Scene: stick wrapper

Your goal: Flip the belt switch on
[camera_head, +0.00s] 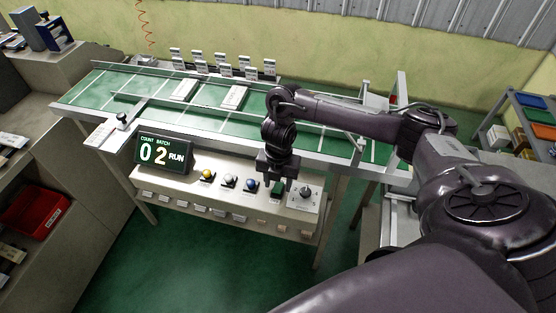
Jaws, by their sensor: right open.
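The control panel (170,183) runs along the front of the conveyor, below the green belt (210,112). At its right end a grey knob-like switch (306,191) sits on a pale square plate. A green control (277,187) is just left of it. I see no label saying which one is the belt switch. My right gripper (276,179) points down directly above the green control, left of the knob. It is open and holds nothing that I can see. Whether it touches the green control is unclear. My left gripper is out of view.
Two pale packs (233,97) lie on the belt, with several small upright cards (222,65) behind. A red bin (37,211) is at left.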

